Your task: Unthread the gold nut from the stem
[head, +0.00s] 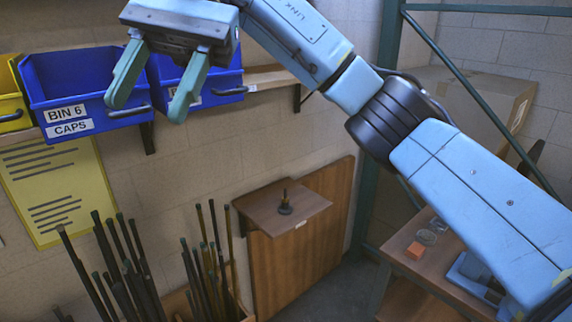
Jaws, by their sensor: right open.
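A small dark upright stem (285,196) on a round dark base stands on the brown fold-down wall shelf (257,206), low in the middle of the head view. It is too small and dark for me to make out a gold nut on it. My right gripper (146,108) is at the upper left, with its two green fingers apart and nothing between them. It is in front of the blue bins in the picture, well away from the stem. My left gripper is not in view.
Blue bins (62,91), one labelled BIN 6 CAPS, and a yellow bin (12,97) sit on a wall shelf. Several dark rods (115,262) stand upright at lower left. A side table (450,272) at right holds an orange block (415,250). A cardboard box (478,95) stands behind my arm.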

